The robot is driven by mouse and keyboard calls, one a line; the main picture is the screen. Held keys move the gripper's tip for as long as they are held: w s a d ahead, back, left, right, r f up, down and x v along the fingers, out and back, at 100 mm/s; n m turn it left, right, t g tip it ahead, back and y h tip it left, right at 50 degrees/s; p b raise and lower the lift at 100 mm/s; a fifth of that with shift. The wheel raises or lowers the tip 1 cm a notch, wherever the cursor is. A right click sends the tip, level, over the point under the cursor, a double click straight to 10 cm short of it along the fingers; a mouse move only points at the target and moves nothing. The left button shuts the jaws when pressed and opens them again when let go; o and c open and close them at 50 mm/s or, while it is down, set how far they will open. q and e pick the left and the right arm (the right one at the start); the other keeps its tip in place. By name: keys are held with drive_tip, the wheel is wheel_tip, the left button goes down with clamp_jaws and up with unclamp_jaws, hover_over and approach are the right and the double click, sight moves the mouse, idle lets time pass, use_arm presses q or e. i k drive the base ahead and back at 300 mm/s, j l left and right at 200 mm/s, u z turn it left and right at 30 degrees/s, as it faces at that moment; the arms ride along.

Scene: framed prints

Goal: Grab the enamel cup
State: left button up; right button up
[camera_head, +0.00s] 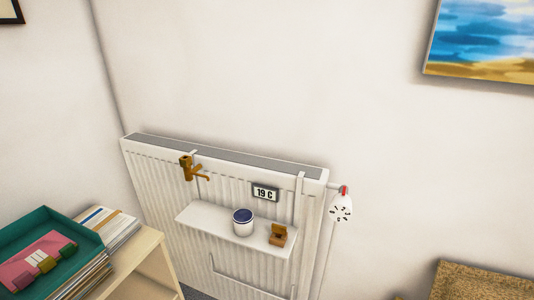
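A small white enamel cup (243,224) with a dark blue rim and inside stands upright on a white shelf (205,219) fixed to the front of the radiator. A small brown wooden block-like object (278,235) sits just to its right on the same shelf, apart from it. Neither of my grippers shows in the head view.
The white radiator (155,168) stands against the wall, with a brass tap-like piece (189,169) hooked on it and a "19 C" display (265,192). At the lower left, a wooden cabinet (142,250) bears a green tray (76,231) and stacked papers.

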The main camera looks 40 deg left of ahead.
sight(243, 221)
drive_tip(key=u, duration=1.55)
drive_tip(key=j+z, duration=0.25)
drive_tip(key=z, duration=0.15)
drive_tip(key=k, duration=0.05)
